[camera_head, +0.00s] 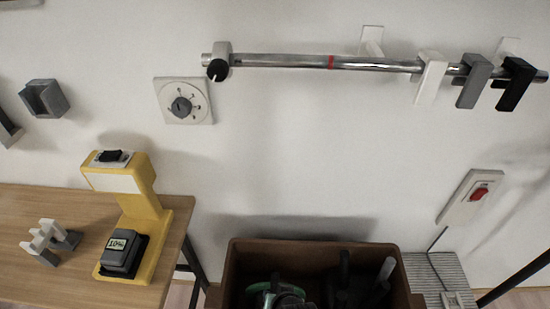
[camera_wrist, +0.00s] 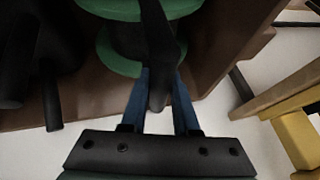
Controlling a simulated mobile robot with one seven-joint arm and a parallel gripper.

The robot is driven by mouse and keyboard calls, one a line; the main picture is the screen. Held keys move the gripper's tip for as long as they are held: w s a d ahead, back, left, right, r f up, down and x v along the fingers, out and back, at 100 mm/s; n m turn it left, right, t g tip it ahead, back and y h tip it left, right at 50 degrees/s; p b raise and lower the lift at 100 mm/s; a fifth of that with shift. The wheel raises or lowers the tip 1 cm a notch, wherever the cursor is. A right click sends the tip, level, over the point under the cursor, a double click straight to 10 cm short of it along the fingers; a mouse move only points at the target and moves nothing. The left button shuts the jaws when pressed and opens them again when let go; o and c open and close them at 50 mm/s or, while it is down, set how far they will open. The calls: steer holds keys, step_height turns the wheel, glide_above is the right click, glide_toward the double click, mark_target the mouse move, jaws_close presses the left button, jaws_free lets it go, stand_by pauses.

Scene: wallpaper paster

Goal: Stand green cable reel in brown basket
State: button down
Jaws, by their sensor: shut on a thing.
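The brown basket (camera_head: 315,250) stands at the bottom middle of the head view, and its brown wall (camera_wrist: 225,35) fills the upper right of the wrist view. The green cable reel (camera_head: 280,297) shows partly inside the basket at its left, cut off by the frame's lower edge. In the wrist view the reel (camera_wrist: 118,62) shows two green flanges, with a dark bar across them. My gripper (camera_wrist: 161,78) has blue fingers on both sides of this dark bar, shut on it. Whether the reel touches the basket floor is hidden.
Black tools (camera_head: 350,285) are in the basket right of the reel; they also show in the wrist view (camera_wrist: 45,60). A wooden table (camera_head: 70,210) with a yellow stand (camera_head: 135,205) is at left. A grey ribbed box (camera_head: 435,272) adjoins the basket's right side.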

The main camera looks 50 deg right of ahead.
steer(key=shift+w+d+f+b, duration=0.15)
steer(key=shift+f+b, duration=0.2)
steer(key=shift+f, duration=1.65)
steer(key=c, duration=1.1)
jaws_free()
steer(key=shift+f, duration=0.2)
steer(key=o, duration=0.4)
steer(key=shift+o, duration=0.2)
steer(key=shift+r, duration=0.25)
steer(key=p+v, duration=0.2)
steer(key=v, duration=1)
